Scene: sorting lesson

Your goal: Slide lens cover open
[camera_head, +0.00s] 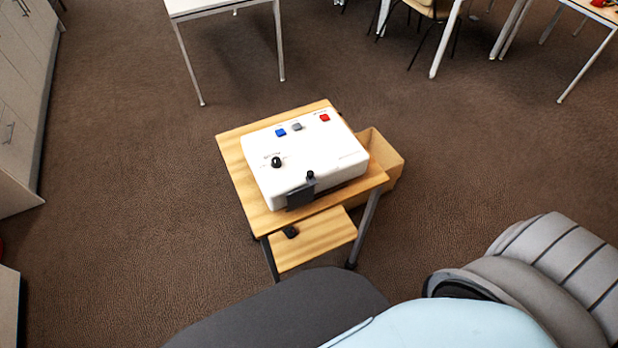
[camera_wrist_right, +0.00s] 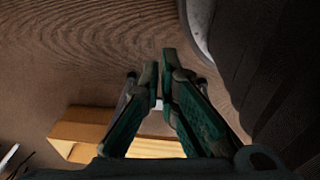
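A white box (camera_head: 318,155) lies on a small wooden table in the head view. A dark flat plate (camera_head: 301,194), which looks like the lens cover, sits at its near edge. A small black knob (camera_head: 310,175) stands at the plate's upper right. I cannot tell whether a lens shows behind it. My right gripper (camera_wrist_right: 159,68) is in the right wrist view, with fingertips almost together and nothing visible between them. It is away from the white box, which I cannot make out in that view. My left gripper is in neither view.
The box top carries a black knob (camera_head: 277,162), a blue button (camera_head: 281,132), a grey piece (camera_head: 297,127) and a red button (camera_head: 325,118). A wooden bin (camera_head: 393,163) stands right of the small table (camera_head: 232,160). Brown floor (camera_head: 130,200) is clear to the left.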

